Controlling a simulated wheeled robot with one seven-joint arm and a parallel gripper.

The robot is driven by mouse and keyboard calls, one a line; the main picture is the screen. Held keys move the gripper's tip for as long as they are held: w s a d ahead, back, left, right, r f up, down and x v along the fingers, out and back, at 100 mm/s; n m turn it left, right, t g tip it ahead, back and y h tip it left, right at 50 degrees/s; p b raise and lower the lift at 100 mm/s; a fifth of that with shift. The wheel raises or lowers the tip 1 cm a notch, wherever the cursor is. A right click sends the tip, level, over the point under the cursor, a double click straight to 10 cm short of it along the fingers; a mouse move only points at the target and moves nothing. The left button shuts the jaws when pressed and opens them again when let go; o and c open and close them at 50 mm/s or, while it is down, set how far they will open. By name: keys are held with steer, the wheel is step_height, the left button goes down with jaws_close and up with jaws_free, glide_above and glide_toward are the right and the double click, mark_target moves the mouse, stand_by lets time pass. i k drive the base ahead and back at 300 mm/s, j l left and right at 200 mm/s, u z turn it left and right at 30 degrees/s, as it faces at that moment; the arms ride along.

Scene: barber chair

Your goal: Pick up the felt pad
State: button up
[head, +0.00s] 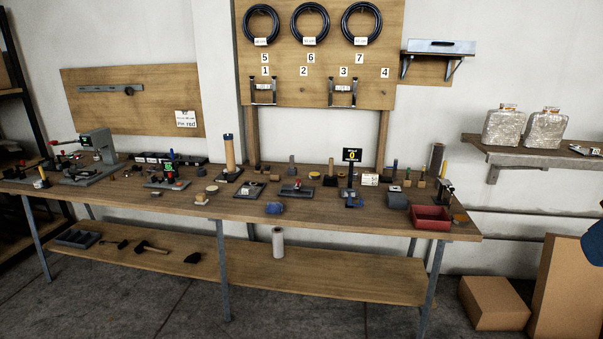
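I cannot single out the felt pad with certainty in the head view; the items on the workbench (330,214) are small at this distance. A small round tan piece (212,190) lies left of the middle of the bench top. A pale flat piece with a tan top (201,198) lies just in front of it. I cannot tell if either is felt. My gripper is not in view.
A red tray (430,217) stands at the bench's right front. Several tools and blocks crowd the top. A lower shelf (300,277) holds a pale roll (278,243) and hammers. Cardboard boxes (494,302) stand right; the floor in front looks clear.

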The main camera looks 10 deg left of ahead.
mark_target(201, 198)
steer(key=i+u, duration=0.25)
steer(key=i, duration=0.15)
steer(key=i+l+u, duration=0.25)
steer(key=i, duration=0.15)
steer(key=i+u, duration=0.25)
steer(key=i, duration=0.15)
steer(key=u, duration=0.65)
